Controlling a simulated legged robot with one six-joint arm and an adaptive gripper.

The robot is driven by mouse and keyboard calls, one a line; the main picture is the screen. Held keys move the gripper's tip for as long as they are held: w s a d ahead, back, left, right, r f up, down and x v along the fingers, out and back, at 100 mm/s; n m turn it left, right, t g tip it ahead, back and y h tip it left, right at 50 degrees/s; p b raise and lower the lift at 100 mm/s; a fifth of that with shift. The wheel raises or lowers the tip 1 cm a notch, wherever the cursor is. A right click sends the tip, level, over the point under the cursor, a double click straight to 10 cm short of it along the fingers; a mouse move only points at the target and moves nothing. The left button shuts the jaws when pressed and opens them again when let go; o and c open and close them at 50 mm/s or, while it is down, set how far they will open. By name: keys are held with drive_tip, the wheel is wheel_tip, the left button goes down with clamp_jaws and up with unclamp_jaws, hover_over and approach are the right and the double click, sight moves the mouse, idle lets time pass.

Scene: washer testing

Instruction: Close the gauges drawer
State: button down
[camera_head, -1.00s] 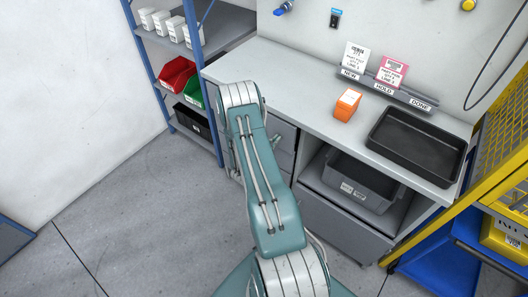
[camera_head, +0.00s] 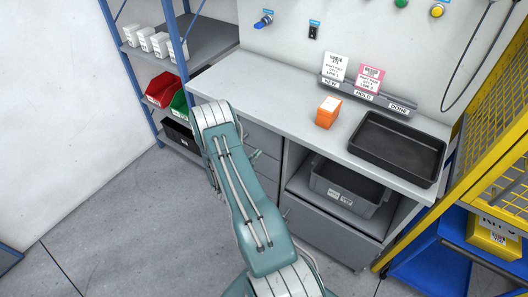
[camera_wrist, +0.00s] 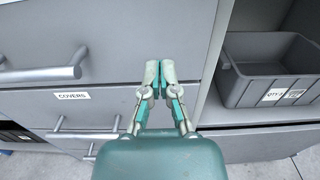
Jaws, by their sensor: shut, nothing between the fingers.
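The drawer stack shows beside my arm in the head view, with grey drawer fronts (camera_head: 262,138) under the bench's left part. In the wrist view an upper drawer front (camera_wrist: 130,30) with a bar handle (camera_wrist: 45,73) is at top left. Below it is a drawer labelled COVERS (camera_wrist: 72,96), with its own bar handle (camera_wrist: 85,133). I see no readable gauges label. My gripper (camera_wrist: 160,68) is shut and empty, in front of the drawer fronts near their right edge. I cannot tell whether it touches them. My arm hides part of the stack in the head view.
A grey bin (camera_wrist: 270,85) sits in the open bay right of the drawers. The bench top (camera_head: 275,95) holds an orange box (camera_head: 328,112) and a black tray (camera_head: 397,148). A blue shelf rack (camera_head: 185,75) stands left, a yellow cage (camera_head: 490,130) right. The floor (camera_head: 120,215) is clear.

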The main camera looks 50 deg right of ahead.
drive_tip(key=a, duration=0.9)
drive_tip(key=shift+s, duration=0.15)
drive_tip(key=s+a+r+m+g+y, duration=0.25)
drive_tip(key=r+m, duration=0.25)
drive_tip(key=r, duration=0.5)
drive_tip(key=s+a+r+m+g+y, duration=0.1)
drive_tip(key=a+r+m+g+y, duration=0.4)
drive_tip(key=r, duration=0.6)
drive_tip(key=s+a+r+m+t+y, duration=0.4)
drive_tip(key=a+r, duration=0.4)
drive_tip(key=a, duration=0.3)
drive_tip(key=s+a+r+m+t+y, duration=0.4)
drive_tip(key=s+a+r+t+y, duration=0.2)
drive_tip(key=a, duration=0.5)
wheel_tip(320, 180, up, 3)
drive_tip(key=shift+s+a+f+m+t, duration=0.2)
drive_tip(key=shift+s+m+t, duration=0.2)
drive_tip(key=shift+s+t, duration=0.45)
drive_tip(key=shift+w+d+y, duration=0.15)
drive_tip(key=shift+y, duration=0.1)
